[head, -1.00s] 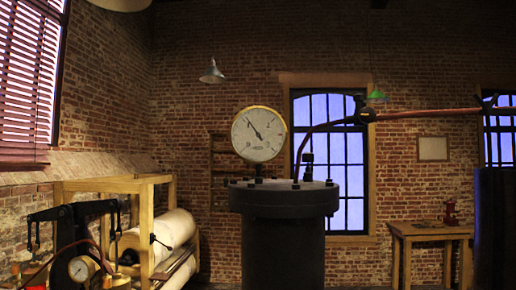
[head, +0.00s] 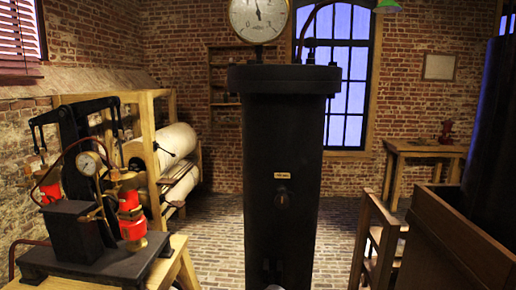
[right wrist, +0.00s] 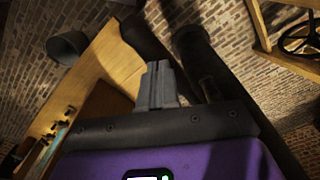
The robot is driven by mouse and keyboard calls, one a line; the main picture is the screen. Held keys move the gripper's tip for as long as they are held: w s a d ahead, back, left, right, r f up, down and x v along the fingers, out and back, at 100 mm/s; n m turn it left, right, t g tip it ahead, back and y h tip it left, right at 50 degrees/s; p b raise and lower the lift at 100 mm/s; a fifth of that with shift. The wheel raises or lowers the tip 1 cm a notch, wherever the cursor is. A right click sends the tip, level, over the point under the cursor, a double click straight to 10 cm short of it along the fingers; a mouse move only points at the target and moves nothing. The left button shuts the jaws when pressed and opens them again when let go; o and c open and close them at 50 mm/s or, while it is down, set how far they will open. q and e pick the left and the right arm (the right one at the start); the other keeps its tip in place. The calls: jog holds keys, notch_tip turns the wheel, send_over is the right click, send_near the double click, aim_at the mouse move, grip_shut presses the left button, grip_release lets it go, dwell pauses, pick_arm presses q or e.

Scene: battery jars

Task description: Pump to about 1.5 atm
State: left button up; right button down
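A tall black cylindrical vessel (head: 283,150) stands upright in the middle of the head view. A round white pressure gauge (head: 259,18) sits on its lid, its top cut off by the frame. Its needle points nearly straight up, slightly left; I cannot read the value surely. A pump (head: 92,190) with red cylinders, a black lever beam and a small gauge (head: 88,163) stands at left. In the right wrist view my right gripper (right wrist: 160,82) has its grey fingers together, with nothing visible between them. Neither gripper can be made out in the head view.
The pump stands on a wooden bench (head: 165,262). Behind it a wooden frame (head: 150,150) holds pale rolls. A dark wooden box (head: 455,245) and a wooden rail (head: 372,235) stand at right. Brick floor (head: 215,215) is clear between pump and vessel.

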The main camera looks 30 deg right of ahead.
pick_arm(q)
notch_tip(320, 180, up, 11)
jog(key=p, duration=1)
pick_arm(e)
notch_tip(320, 180, up, 13)
jog(key=shift+f, duration=0.1)
pick_arm(q)
notch_tip(320, 180, down, 11)
jog(key=b, duration=1.1)
pick_arm(e)
notch_tip(320, 180, down, 14)
jog(key=shift+r, duration=0.1)
jog(key=shift+r+p, duration=0.25)
jog(key=shift+p, duration=0.15)
pick_arm(q)
notch_tip(320, 180, up, 12)
jog(key=p, duration=1.1)
pick_arm(e)
notch_tip(320, 180, up, 13)
jog(key=shift+r, duration=0.3)
pick_arm(q)
notch_tip(320, 180, up, 3)
jog(key=p, duration=0.3)
jog(key=shift+r+p, duration=0.2)
jog(key=shift+p, duration=0.2)
pick_arm(e)
notch_tip(320, 180, up, 4)
jog(key=shift+f, duration=0.1)
